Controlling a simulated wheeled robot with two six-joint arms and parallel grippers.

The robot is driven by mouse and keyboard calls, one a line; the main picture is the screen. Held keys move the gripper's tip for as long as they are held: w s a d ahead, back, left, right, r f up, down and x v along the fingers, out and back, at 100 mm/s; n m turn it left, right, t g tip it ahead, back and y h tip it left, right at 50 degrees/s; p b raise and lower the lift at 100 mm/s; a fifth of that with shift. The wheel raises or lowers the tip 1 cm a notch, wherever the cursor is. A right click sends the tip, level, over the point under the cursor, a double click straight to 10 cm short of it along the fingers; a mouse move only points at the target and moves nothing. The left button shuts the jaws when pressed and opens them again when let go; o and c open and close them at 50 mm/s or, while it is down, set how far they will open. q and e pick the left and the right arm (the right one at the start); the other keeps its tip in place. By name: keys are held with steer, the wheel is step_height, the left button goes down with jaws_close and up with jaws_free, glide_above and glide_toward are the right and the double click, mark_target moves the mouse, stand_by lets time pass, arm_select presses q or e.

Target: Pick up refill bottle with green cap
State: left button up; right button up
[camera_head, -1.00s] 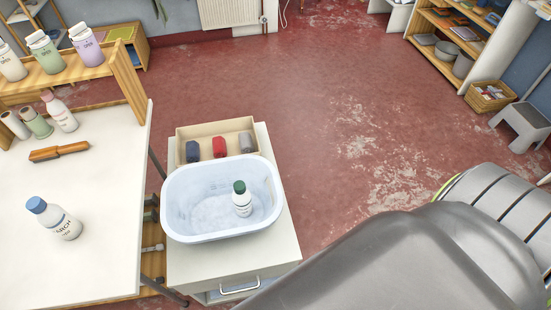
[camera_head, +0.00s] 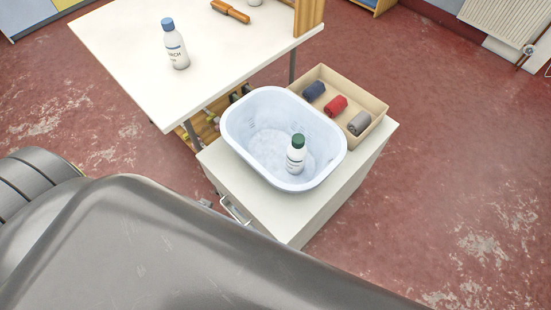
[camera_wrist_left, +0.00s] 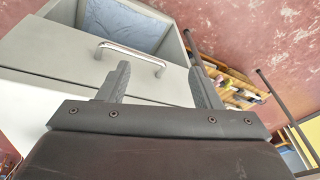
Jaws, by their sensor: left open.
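The refill bottle with the green cap (camera_head: 296,155) is white with a dark green cap. It stands nearly upright inside the white basin (camera_head: 237,112), near the basin's front right wall. My left gripper (camera_wrist_left: 160,85) shows in the left wrist view, open and empty, its two fingers apart. It faces the front of the white cabinet, near the cabinet's metal drawer handle (camera_wrist_left: 132,55). The bottle does not show in the left wrist view. My right gripper is in neither current view.
The basin stands on the white cabinet (camera_head: 270,217), beside a tray (camera_head: 376,101) of rolled cloths. A white table (camera_head: 125,55) at the upper left holds a blue-capped bottle (camera_head: 176,45) and an orange-handled brush (camera_head: 230,11). The red floor (camera_head: 450,130) is open on the right.

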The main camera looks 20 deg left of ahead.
arm_select(q)
steer(key=w+d+r+m+t+h+b, duration=0.2)
steer(key=w+d+r+m+t+h, duration=0.15)
steer(key=w+r, duration=0.5)
steer(key=w+d+r+m+t+h+b, duration=0.1)
steer(key=w+d+r+m+t+h, duration=0.3)
steer(key=r, duration=0.8)
glide_toward(293, 144)
steer(key=shift+n+t+h, duration=0.35)
steer(key=x, duration=0.5)
steer(key=shift+s+d+f+p, duration=0.1)
steer(key=shift+d+p, duration=0.15)
steer(key=shift+p, duration=0.05)
steer(key=shift+a+f+x, duration=0.1)
steer(key=shift+a+x, duration=0.05)
steer(key=shift+x, duration=0.7)
steer(key=shift+a+f+x, duration=0.1)
steer(key=shift+x, duration=0.8)
steer(key=shift+a+f+x, duration=0.1)
steer(key=shift+a+x, duration=0.05)
steer(key=shift+x, duration=0.7)
arm_select(e)
steer(key=f, duration=0.2)
steer(key=shift+a+f, duration=0.3)
steer(key=shift+f, duration=0.1)
arm_select(q)
steer(key=shift+r, duration=0.1)
jaws_close()
